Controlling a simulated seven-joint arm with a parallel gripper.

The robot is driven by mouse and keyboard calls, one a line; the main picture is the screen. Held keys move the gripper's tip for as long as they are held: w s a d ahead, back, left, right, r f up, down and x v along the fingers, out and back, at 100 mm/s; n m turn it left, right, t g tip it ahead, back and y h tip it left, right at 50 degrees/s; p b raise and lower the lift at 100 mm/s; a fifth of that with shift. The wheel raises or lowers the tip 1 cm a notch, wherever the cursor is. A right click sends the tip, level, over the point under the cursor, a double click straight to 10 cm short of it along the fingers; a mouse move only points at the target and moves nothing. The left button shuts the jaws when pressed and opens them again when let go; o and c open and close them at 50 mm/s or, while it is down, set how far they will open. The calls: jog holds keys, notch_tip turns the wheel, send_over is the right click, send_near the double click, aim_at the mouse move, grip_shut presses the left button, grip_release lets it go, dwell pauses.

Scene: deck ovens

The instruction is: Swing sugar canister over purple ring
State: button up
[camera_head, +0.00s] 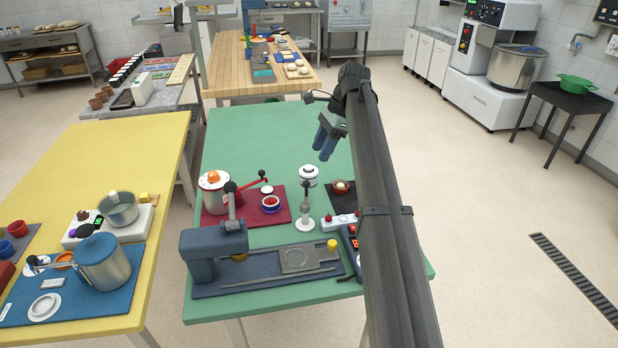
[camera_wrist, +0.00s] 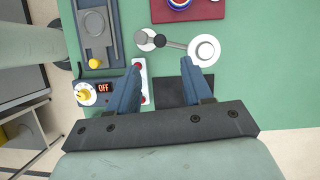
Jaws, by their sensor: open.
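My gripper (camera_head: 324,145) hangs above the far part of the green table with its blue fingers pointing down. It is open and empty in the wrist view (camera_wrist: 155,85). A white round thing (camera_wrist: 206,54) just beyond the right finger in the wrist view looks like the same canister. I cannot make out a clearly purple ring.
A pot (camera_head: 216,198) is on the red mat (camera_head: 247,219). A dark mat (camera_head: 400,188) lies to the right, partly behind my arm. A grey-blue machine (camera_head: 215,248) and white switch strip (camera_head: 337,222) are nearer. The table's far part is clear.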

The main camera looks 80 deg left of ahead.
aim_at(307, 182)
jog(key=x, duration=1)
jog(key=shift+f, duration=0.2)
grip_shut()
dwell(0.4)
